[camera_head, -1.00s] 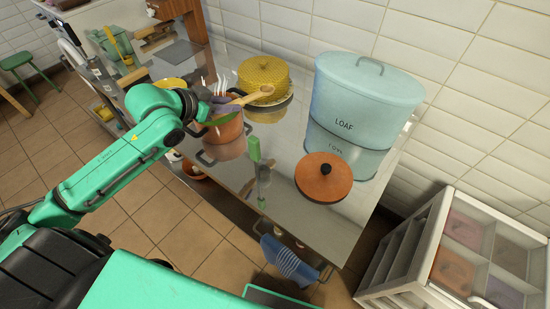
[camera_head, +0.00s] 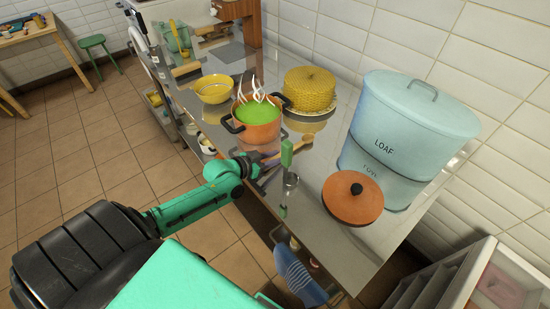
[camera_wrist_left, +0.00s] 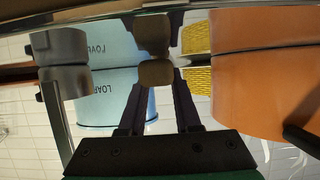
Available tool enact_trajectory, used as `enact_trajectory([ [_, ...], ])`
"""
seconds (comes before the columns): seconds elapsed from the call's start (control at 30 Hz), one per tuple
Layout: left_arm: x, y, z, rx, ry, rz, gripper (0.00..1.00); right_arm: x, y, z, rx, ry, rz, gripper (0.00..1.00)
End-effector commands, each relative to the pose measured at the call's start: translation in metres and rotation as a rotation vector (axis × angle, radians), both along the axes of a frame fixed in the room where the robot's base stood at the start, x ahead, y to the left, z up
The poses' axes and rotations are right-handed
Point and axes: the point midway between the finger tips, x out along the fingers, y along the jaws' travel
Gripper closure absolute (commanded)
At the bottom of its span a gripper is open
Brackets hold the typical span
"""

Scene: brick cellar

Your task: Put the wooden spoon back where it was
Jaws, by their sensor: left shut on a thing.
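The wooden spoon (camera_head: 308,138) is low at the steel counter, between the orange pot and a green-handled ladle. Its round end points to the back right. My left gripper (camera_head: 262,162) is shut on its handle at the counter's front edge. In the left wrist view the spoon's end (camera_wrist_left: 155,73) shows between the fingers (camera_wrist_left: 158,105), almost meeting its reflection; I cannot tell whether it touches the counter. The orange pot (camera_head: 258,132) holds steaming green soup and has dark handles. My right gripper is not in view.
An orange lid (camera_head: 352,198) and a blue LOAF bin (camera_head: 410,125) stand further right. A yellow bowl (camera_head: 214,89) and a yellow woven dome (camera_head: 309,88) are behind. The shiny counter (camera_head: 315,190) has bare patches.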

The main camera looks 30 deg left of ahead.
Motion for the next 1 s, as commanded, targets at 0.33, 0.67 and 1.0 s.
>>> enact_trajectory([
  [0.33, 0.0, 0.0, -0.006, 0.001, 0.0, 0.0, 1.0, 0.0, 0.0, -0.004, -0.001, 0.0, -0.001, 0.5],
  [0.67, 0.0, 0.0, -0.005, 0.001, 0.0, 0.0, 0.38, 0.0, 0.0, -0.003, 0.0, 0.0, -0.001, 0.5],
  [1.0, -0.023, 0.008, 0.007, 0.003, 0.003, -0.001, 0.38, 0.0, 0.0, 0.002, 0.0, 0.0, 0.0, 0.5],
])
